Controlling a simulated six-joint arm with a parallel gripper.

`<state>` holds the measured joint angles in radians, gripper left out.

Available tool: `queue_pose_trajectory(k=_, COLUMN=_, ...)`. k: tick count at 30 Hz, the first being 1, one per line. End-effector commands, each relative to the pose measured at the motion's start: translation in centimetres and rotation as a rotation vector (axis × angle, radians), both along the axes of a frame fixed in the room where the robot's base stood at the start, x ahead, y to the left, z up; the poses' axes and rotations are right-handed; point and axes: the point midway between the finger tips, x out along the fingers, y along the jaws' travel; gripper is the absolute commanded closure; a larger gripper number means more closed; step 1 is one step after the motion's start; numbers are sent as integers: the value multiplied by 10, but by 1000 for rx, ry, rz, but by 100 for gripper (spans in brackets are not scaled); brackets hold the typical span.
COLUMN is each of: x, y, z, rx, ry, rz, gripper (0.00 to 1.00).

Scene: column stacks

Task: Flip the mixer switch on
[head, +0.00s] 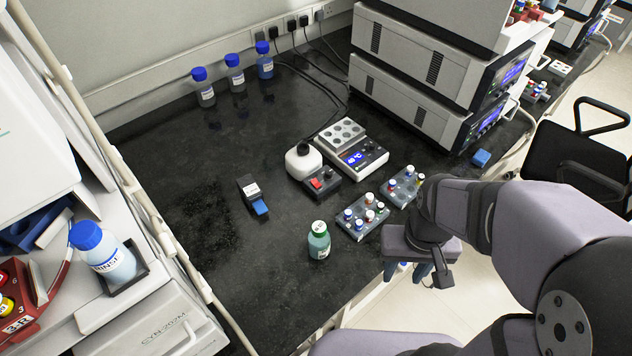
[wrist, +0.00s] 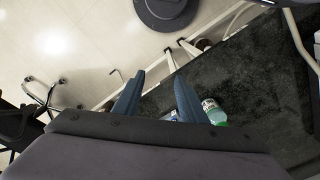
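The mixer (head: 304,163) stands near the middle of the bench in the head view, with a white rounded body and a black top. Its dark front box (head: 330,188) carries a red switch (head: 320,183); I cannot tell which way the switch is set. My gripper (head: 406,274) is beyond the bench's front edge, to the right of and nearer than the mixer, well apart from it. In the wrist view its two blue-grey fingers (wrist: 157,90) are apart with nothing between them. The mixer cannot be made out in the wrist view.
A heating block (head: 362,158) with a lit display adjoins the mixer on the right. Vial racks (head: 362,217) and a green bottle (head: 319,241) stand between mixer and front edge. A small blue-ended device (head: 252,195) lies left. Bare bench (head: 200,240) extends further left.

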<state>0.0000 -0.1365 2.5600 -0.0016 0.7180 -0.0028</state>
Motion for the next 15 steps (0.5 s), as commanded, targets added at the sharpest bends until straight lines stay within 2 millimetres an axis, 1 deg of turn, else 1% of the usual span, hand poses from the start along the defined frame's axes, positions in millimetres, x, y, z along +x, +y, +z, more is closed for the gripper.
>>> queue_pose_trajectory(k=1, x=0, y=0, z=0, rx=0, ry=0, rz=0, gripper=69)
queue_pose_trajectory(k=2, x=0, y=0, z=0, rx=0, ry=0, rz=0, gripper=76)
queue_pose_trajectory(k=3, x=1, y=0, z=0, rx=0, ry=0, rz=-2, gripper=86)
queue_pose_trajectory(k=5, x=3, y=1, z=1, rx=1, ry=-2, rz=-6, gripper=100)
queue_pose_trajectory(k=8, x=12, y=3, z=2, rx=3, ry=-6, rz=-23, gripper=100)
queue_pose_trajectory(k=11, x=29, y=7, z=6, rx=7, ry=-14, rz=-59, gripper=100)
queue_pose_trajectory(k=14, x=54, y=15, z=11, rx=16, ry=-27, rz=-112, gripper=100)
queue_pose_trajectory(k=15, x=66, y=19, z=13, rx=20, ry=-32, rz=-138, gripper=100)
